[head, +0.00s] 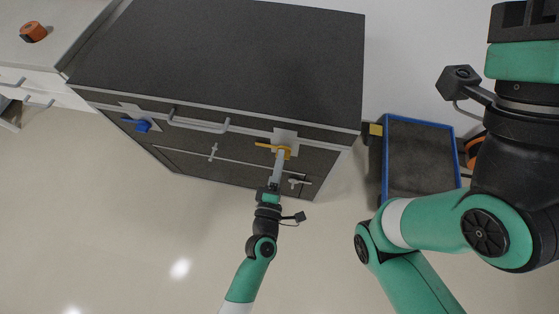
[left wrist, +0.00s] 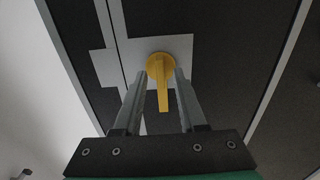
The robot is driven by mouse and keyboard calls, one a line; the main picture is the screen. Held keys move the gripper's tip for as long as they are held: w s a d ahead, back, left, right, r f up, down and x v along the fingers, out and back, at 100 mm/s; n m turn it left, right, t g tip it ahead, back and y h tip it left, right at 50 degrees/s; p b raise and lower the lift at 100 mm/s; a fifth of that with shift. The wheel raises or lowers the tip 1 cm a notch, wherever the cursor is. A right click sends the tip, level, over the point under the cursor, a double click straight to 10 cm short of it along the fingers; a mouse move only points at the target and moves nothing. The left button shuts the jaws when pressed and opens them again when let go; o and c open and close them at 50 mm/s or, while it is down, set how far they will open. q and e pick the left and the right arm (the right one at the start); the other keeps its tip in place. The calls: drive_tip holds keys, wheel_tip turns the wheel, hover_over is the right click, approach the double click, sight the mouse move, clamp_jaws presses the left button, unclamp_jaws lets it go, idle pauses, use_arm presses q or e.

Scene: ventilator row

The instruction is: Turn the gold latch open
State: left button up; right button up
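The gold latch (head: 272,147) sits on a light plate at the right end of the dark cabinet's front, its lever pointing left in the head view. In the left wrist view the gold latch (left wrist: 162,80) has a round hub with its lever pointing down the picture. My left gripper (head: 279,166) is at the latch. In the left wrist view my left gripper (left wrist: 160,80) is open, one finger on each side of the lever, with visible gaps. My right gripper's fingers are not in view; only my right arm shows at the right.
A blue latch (head: 141,126) is on the cabinet's left end, with a drawer handle (head: 198,122) between the latches. The dark cabinet top (head: 225,50) is bare. A blue-rimmed cart (head: 421,122) stands right of the cabinet. An orange object (head: 33,32) lies on the far-left counter.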

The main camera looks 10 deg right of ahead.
use_arm(q)
drive_tip(key=p+v, duration=0.3)
drive_tip(key=v, duration=0.8)
drive_tip(key=shift+s, duration=0.25)
drive_tip(key=shift+a, duration=0.15)
